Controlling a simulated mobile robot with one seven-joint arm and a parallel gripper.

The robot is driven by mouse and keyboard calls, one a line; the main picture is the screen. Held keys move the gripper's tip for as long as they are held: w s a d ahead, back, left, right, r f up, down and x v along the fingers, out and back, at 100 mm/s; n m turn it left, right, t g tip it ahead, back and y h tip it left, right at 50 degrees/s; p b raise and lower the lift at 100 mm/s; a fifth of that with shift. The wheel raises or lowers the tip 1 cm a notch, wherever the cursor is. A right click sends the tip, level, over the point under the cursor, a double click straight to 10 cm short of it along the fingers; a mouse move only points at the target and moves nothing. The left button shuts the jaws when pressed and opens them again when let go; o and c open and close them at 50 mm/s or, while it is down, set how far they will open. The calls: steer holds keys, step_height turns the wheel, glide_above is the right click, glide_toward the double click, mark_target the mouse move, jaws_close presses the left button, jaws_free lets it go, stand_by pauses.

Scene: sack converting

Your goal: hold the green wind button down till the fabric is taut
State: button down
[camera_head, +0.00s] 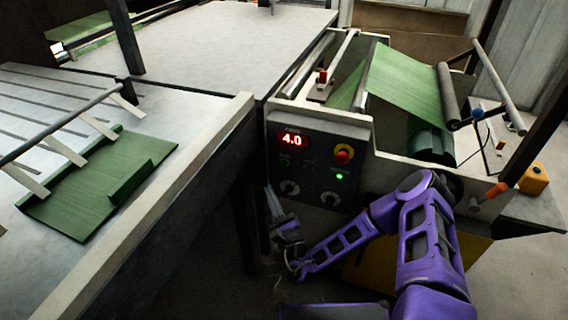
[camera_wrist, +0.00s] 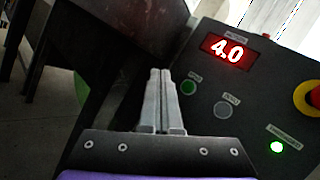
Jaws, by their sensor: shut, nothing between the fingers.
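The green button (camera_wrist: 188,87) sits on the dark control panel (camera_wrist: 245,90) in the wrist view, just right of my fingertips; its label is too blurred to read. In the head view it is faint on the panel (camera_head: 315,165). My gripper (camera_wrist: 160,75) is shut and empty, its fingers pointing toward the panel's left side. Contact with the button is not visible. In the head view my gripper (camera_head: 270,192) is low, by the panel's left edge. The green fabric (camera_head: 410,82) runs over the machine's rollers; its upper stretch looks fairly flat, but I cannot tell its tension.
A red display (camera_wrist: 226,51) reads 4.0. A grey button (camera_wrist: 223,109) and a lit green lamp (camera_wrist: 277,147) are right of the green button. A red stop button (camera_head: 343,153) on yellow stands out nearby. The left table (camera_head: 190,180) borders my gripper's space.

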steer(key=b, duration=0.3)
glide_toward(284, 163)
steer(key=shift+w+a+r, duration=0.35)
steer(key=shift+w+a, duration=0.4)
steer(key=shift+w+a+r, duration=0.3)
steer(key=shift+w+a, duration=0.4)
steer(key=shift+w, duration=0.1)
steer(key=shift+w+a+r, duration=0.35)
steer(key=shift+w+a, duration=0.4)
steer(key=shift+w, duration=0.15)
steer(key=shift+w+d, duration=0.15)
steer(key=shift+w, duration=0.1)
